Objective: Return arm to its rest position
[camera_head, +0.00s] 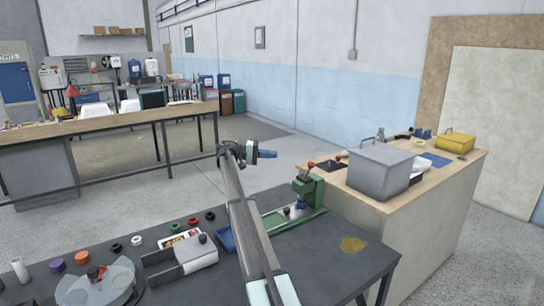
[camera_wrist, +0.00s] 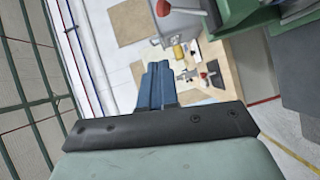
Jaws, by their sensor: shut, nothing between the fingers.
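My arm reaches up and away from the bottom of the head view. My gripper (camera_head: 268,154) is at its far end, above the dark table, pointing right. Its blue fingers are together with nothing between them. In the wrist view the blue fingers (camera_wrist: 156,88) show shut and empty beyond the dark gripper plate. The gripper touches nothing that I can see.
The dark table (camera_head: 325,262) holds a green press (camera_head: 308,190), a grey box (camera_head: 197,253), a clear round dish (camera_head: 98,284) and small coloured rings. A wooden-topped counter (camera_head: 440,172) with a grey bin (camera_head: 380,168) stands right. Open floor lies behind the gripper.

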